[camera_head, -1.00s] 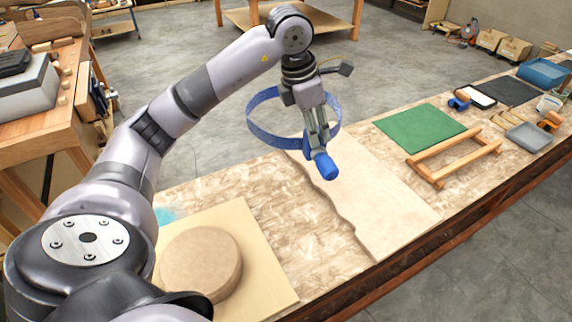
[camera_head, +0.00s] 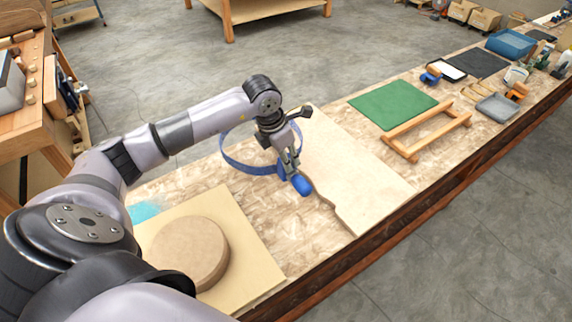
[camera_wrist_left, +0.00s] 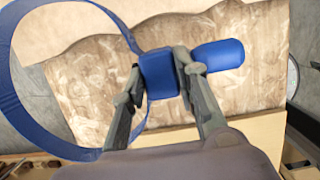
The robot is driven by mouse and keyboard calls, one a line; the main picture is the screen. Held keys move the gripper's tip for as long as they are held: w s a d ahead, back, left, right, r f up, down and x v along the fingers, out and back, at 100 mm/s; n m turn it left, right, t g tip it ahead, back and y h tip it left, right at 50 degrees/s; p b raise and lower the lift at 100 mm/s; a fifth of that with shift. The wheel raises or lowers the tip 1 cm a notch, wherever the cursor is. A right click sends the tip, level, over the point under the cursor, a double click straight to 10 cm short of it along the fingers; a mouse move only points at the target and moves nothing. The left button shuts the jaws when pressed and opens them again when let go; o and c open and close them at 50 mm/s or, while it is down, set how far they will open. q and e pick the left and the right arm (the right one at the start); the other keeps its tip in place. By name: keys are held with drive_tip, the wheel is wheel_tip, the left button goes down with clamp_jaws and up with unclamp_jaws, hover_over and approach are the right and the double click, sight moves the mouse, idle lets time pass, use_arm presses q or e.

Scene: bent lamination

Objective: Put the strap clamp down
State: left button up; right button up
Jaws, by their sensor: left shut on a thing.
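The strap clamp is a blue strap loop (camera_head: 233,163) with a blue body and handle (camera_head: 301,185). My left gripper (camera_head: 287,168) is shut on the clamp's blue body, between the loop and the handle. In the left wrist view the two fingers (camera_wrist_left: 160,80) press on either side of the blue block, with the strap loop (camera_wrist_left: 18,100) on the left and the handle (camera_wrist_left: 218,56) on the right. The clamp is close over the bench top; I cannot tell whether it touches. My right gripper does not show.
A pale wavy-edged board (camera_head: 350,180) lies right of the clamp. A round wooden block (camera_head: 188,252) on a square board (camera_head: 250,262) is nearer. A green mat (camera_head: 393,104) and a wooden frame (camera_head: 425,135) lie farther right. Bare speckled bench top (camera_head: 262,212) shows between the boards.

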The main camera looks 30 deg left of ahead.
use_arm(q)
wheel_tip(320, 180, down, 4)
drive_tip(key=shift+f+p, duration=0.1)
drive_tip(key=shift+p, duration=0.35)
drive_tip(key=shift+f, duration=0.15)
drive_tip(key=shift+f+b, duration=0.4)
drive_tip(key=shift+b, duration=0.15)
drive_tip(key=o, duration=1.1)
drive_tip(key=shift+r, duration=0.1)
drive_tip(key=shift+c, duration=0.2)
